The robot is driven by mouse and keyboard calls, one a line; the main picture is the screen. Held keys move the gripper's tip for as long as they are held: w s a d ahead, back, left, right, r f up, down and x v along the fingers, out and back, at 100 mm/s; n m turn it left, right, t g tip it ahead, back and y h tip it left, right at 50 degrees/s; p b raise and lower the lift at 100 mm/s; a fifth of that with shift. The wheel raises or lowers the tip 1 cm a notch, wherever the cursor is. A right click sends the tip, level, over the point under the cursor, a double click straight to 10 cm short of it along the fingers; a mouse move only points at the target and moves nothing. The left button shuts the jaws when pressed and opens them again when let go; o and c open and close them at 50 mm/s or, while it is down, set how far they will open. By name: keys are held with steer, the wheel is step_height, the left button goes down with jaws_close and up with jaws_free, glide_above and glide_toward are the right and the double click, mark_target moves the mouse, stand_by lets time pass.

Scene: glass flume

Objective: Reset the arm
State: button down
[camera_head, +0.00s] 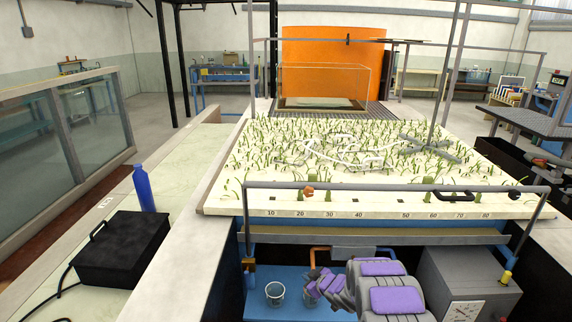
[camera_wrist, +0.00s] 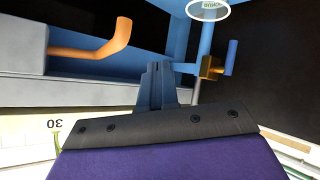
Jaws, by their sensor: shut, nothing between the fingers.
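My arm, grey with purple panels, is folded low in front of the flume in the head view. My gripper (camera_wrist: 157,72) is shut and empty in the wrist view, its two dark fingers pressed together. In the head view the end of my arm, with my gripper (camera_head: 313,281), is small and partly hidden among the arm links, beside the orange pipe (camera_head: 314,257). The wrist view looks upside down: the orange pipe (camera_wrist: 105,45) is left of the fingers and a brass valve (camera_wrist: 210,67) on a blue pipe is to the right. The fingers appear apart from both.
The planted flume bed (camera_head: 300,206) with a numbered front edge lies above my arm, behind a grey rail (camera_head: 390,187). A clear beaker (camera_head: 275,293) stands on the blue surface below. A grey box with a dial (camera_head: 470,285) is at right. A black case (camera_head: 122,250) and blue bottle (camera_head: 143,188) are left.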

steer(key=s+d+r+m+h, duration=0.3)
steer(key=s+d+r+h, duration=0.15)
steer(key=d+r, duration=0.7)
steer(key=s+d+r+m+g+h, duration=0.35)
steer(key=s+r, duration=0.65)
steer(key=s, duration=0.5)
steer(key=s+a+r+m+g, duration=0.1)
steer(key=s+a+r+g, duration=0.1)
steer(key=s, duration=1.1)
steer(key=s+a+r+m+g+y, duration=0.1)
steer(key=s+a+r+g, duration=0.1)
steer(key=s, duration=1.1)
steer(key=s+a+r+m+g+y, duration=0.1)
steer(key=s+a+r+m+g, duration=0.1)
steer(key=s, duration=1.1)
steer(key=shift+s+a+r+g, duration=0.35)
steer(key=shift+a+r+g, duration=0.1)
steer(key=shift+a+g, duration=0.6)
steer(key=shift+d, duration=0.1)
